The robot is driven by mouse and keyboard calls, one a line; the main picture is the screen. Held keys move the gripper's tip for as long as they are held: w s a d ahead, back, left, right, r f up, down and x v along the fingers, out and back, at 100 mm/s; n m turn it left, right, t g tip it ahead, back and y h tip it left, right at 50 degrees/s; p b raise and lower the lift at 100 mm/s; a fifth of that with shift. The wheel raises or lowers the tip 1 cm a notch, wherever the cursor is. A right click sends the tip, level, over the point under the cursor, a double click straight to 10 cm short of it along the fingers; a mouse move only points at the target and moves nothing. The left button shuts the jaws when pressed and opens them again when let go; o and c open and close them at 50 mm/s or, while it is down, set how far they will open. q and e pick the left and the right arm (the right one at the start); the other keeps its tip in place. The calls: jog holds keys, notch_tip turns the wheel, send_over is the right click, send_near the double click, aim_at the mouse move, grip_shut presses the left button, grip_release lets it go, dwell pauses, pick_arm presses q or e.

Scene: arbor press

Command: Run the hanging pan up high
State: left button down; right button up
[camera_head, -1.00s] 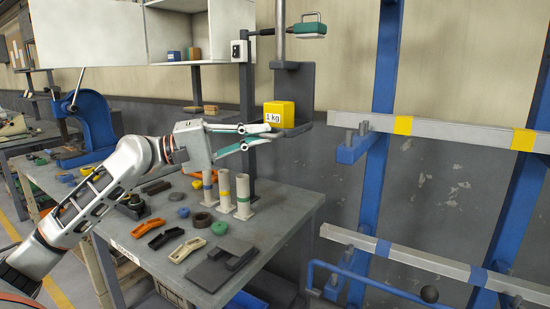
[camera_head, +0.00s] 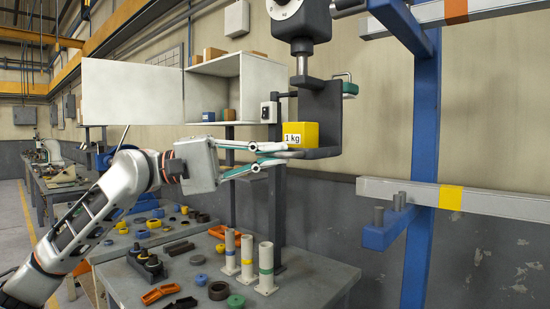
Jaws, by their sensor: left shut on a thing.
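The hanging pan (camera_head: 325,112) is a dark L-shaped plate with a flat ledge. It hangs on a metal rod under a dark body with a round dial (camera_head: 284,8) at the top of the view. A yellow 1 kg weight (camera_head: 300,135) sits upright on the ledge. The exact contact is small and hard to see. My right gripper is not in view.
A grey workbench (camera_head: 325,283) below holds white posts (camera_head: 265,268), an orange part (camera_head: 162,293) and several small parts. A white cabinet (camera_head: 248,100) is behind the pan. A blue upright (camera_head: 422,165) with a grey rail (camera_head: 500,205) stands at the right.

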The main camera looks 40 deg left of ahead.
pick_arm(q)
jog(key=c, duration=2.2)
grip_release()
jog(key=shift+o, duration=0.2)
jog(key=shift+s, duration=0.1)
jog(key=v, duration=1.2)
jog(key=shift+f, duration=0.1)
